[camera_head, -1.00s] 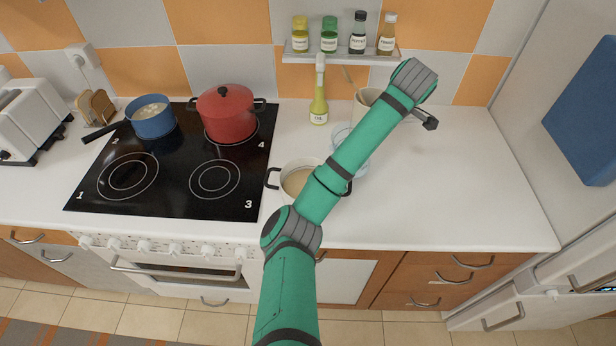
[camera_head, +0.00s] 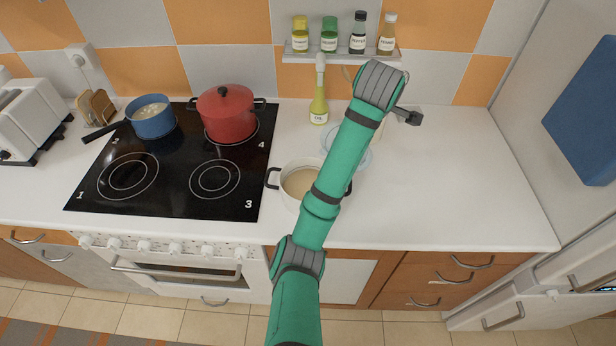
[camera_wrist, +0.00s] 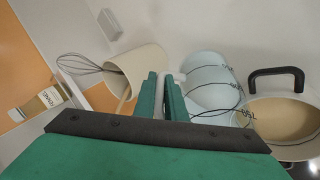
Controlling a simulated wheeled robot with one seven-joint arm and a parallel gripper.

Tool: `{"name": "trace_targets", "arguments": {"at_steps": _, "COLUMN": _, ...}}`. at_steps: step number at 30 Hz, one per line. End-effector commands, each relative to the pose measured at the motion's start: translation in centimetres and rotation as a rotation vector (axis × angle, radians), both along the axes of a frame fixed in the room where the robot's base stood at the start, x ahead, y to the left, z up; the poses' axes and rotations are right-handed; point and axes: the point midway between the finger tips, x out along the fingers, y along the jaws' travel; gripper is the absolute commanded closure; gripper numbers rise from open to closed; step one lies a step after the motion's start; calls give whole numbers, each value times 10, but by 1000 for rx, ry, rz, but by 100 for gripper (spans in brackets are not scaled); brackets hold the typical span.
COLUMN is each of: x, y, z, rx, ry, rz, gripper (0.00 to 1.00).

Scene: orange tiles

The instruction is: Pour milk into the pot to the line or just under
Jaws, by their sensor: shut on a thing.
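The white pot (camera_head: 277,192) stands on the counter right of the stove, its right side partly behind my arm. It holds beige liquid, which also shows inside the pot (camera_wrist: 285,115) in the wrist view. A pale blue, see-through vessel (camera_wrist: 212,68) is at my gripper (camera_wrist: 163,83), whose green fingers are shut on its whitish handle.
A cream holder (camera_wrist: 138,70) with a whisk stands beside the fingers. An oil bottle (camera_head: 319,105) is behind the pot. A red pot (camera_head: 226,115) and a blue saucepan (camera_head: 151,122) are on the stove. The counter to the right (camera_head: 450,180) is clear.

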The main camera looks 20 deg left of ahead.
Motion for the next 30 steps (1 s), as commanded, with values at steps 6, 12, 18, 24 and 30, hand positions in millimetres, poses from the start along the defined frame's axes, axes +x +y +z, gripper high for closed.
{"name": "trace_targets", "arguments": {"at_steps": 6, "x": -6, "y": 6, "z": 11, "rx": -38, "ry": -51, "rz": 2, "gripper": 100}}
{"name": "trace_targets", "arguments": {"at_steps": 12, "x": -12, "y": 11, "z": 20, "rx": -94, "ry": -120, "rz": 3, "gripper": 100}}
{"name": "trace_targets", "arguments": {"at_steps": 18, "x": -19, "y": 16, "z": 27, "rx": -161, "ry": -202, "rz": 3, "gripper": 100}}
{"name": "trace_targets", "arguments": {"at_steps": 24, "x": -27, "y": 22, "z": 32, "rx": -249, "ry": -315, "rz": 4, "gripper": 100}}
{"name": "trace_targets", "arguments": {"at_steps": 30, "x": -30, "y": 24, "z": 36, "rx": -286, "ry": -364, "rz": 0, "gripper": 100}}
